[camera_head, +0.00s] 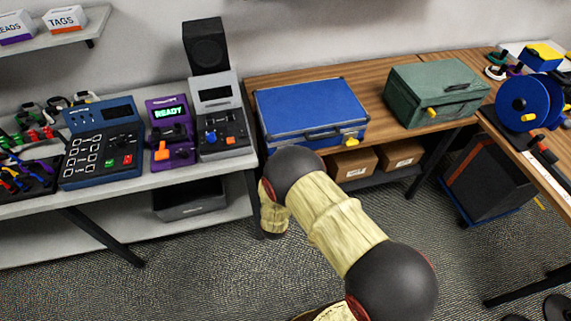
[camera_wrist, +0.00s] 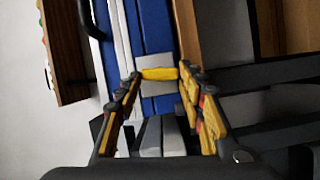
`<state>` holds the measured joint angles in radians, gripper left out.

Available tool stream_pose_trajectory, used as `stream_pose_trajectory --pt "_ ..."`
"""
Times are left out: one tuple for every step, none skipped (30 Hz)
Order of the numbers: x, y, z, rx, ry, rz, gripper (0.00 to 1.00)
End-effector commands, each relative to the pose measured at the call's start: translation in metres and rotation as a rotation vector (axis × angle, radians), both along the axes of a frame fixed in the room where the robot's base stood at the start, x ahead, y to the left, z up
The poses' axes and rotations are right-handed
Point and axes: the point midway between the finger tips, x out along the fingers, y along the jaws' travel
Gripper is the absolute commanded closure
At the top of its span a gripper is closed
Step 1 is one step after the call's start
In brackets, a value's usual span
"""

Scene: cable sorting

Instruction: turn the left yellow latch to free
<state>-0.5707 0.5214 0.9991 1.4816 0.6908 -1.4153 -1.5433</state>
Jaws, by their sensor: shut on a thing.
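The blue case (camera_head: 310,112) lies closed on the wooden bench, with silver edges and a dark front handle. Its right yellow latch (camera_head: 351,137) shows at the front edge. The left latch area is hidden behind my arm in the head view. The gripper itself is hidden in the head view.
Left is a grey bench (camera_head: 225,160) with a purple READY device (camera_head: 170,130) and a grey console (camera_head: 219,118). Cardboard boxes (camera_head: 352,165) sit on a shelf below. The floor in front is open.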

Motion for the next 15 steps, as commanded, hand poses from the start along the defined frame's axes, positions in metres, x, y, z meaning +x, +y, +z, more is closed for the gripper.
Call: stream_pose_trajectory --pt "-0.0004 0.0013 -0.0031 -0.025 -0.006 0.003 0.86" --pt "-0.0005 0.0014 -0.0033 -0.039 -0.009 0.003 0.86" --pt "-0.0005 0.0014 -0.0035 -0.057 -0.014 0.003 0.86" --pt "-0.0005 0.0014 -0.0034 -0.067 -0.018 0.003 0.86" --pt "-0.0004 0.0015 -0.0033 -0.079 -0.021 0.004 0.86" --pt "-0.0004 0.0015 -0.0032 -0.091 -0.024 0.004 0.86" --pt "-0.0003 0.0015 -0.0032 -0.098 -0.026 0.004 0.86" --pt "-0.0003 0.0015 -0.0032 -0.106 -0.029 0.004 0.86" --pt "-0.0003 0.0016 -0.0032 -0.115 -0.031 0.004 0.86" --pt "-0.0003 0.0016 -0.0031 -0.119 -0.032 0.004 0.86" --pt "-0.0003 0.0016 -0.0029 -0.123 -0.034 0.004 0.86" --pt "-0.0003 0.0016 -0.0028 -0.128 -0.035 0.004 0.86" --pt "-0.0002 0.0017 -0.0027 -0.131 -0.037 0.004 0.86" --pt "-0.0002 0.0017 -0.0027 -0.133 -0.037 0.004 0.86" --pt "-0.0002 0.0017 -0.0026 -0.135 -0.037 0.004 0.86"
